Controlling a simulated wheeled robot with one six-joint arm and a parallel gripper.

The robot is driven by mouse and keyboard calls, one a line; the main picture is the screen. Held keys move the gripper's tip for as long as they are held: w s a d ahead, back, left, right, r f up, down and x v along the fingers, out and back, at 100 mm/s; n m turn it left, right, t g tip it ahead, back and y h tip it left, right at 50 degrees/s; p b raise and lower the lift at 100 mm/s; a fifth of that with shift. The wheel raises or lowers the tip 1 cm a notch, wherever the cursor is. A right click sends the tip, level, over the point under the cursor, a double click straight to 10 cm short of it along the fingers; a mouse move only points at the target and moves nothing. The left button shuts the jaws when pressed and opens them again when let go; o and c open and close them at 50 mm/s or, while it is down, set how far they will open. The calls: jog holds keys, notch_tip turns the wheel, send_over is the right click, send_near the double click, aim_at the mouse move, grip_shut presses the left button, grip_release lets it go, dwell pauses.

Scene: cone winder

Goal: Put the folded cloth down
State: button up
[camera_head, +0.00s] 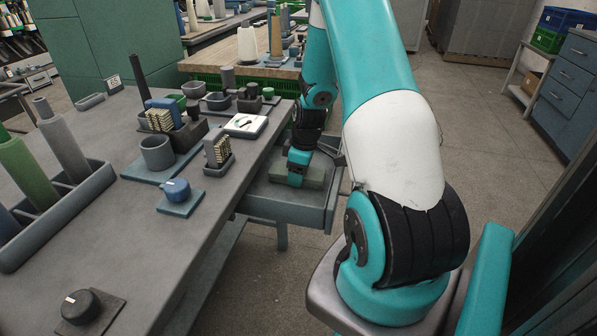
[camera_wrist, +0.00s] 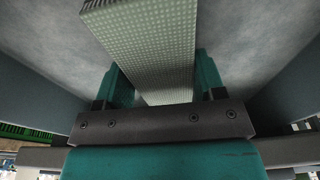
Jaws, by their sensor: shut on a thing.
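The folded cloth (camera_wrist: 150,45) is a grey-green dotted slab in the wrist view, running from between my fingers to the top edge. In the head view it is a flat grey-green piece (camera_head: 315,180) inside the open drawer (camera_head: 285,208) at the table's right side. My gripper (camera_head: 297,172) reaches down into the drawer, shut on the cloth. The wrist view shows my gripper's teal fingers (camera_wrist: 160,85) on either side of the cloth. I cannot tell whether the cloth's underside touches the drawer floor.
The drawer walls (camera_wrist: 285,75) rise close on both sides of my gripper. The grey table (camera_head: 130,235) carries a blue knob (camera_head: 176,190), a grey cup (camera_head: 156,152), a brush (camera_head: 217,147) and a white-topped pad (camera_head: 245,125). Tall cones (camera_head: 62,140) stand in a rack at left.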

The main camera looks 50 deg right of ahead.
jog(key=o, duration=0.9)
jog(key=shift+f, duration=0.1)
notch_tip(320, 180, up, 12)
jog(key=s+p, duration=0.2)
jog(key=w+a+r, duration=0.1)
jog(key=a+r, duration=0.2)
jog(key=a, duration=0.3)
jog(key=w+a+r+n+y, duration=0.1)
jog(key=a+r, duration=0.1)
jog(key=a, duration=0.4)
jog(key=w+a+r, duration=0.1)
jog(key=a+r, duration=0.2)
jog(key=a, duration=0.2)
jog(key=s+a+r+y, duration=0.1)
jog(key=s+a+r, duration=0.1)
jog(key=s+a, duration=0.3)
jog(key=s+a+r+n+g, duration=0.1)
jog(key=s+a+r, duration=0.1)
jog(key=s+a, duration=0.4)
jog(key=s+a+r+y, duration=0.1)
jog(key=s+a, duration=0.4)
jog(key=a, duration=0.5)
jog(key=shift+s+a+r+g+y, duration=0.2)
jog(key=shift+r+g+y, duration=0.1)
jog(key=shift+r, duration=0.35)
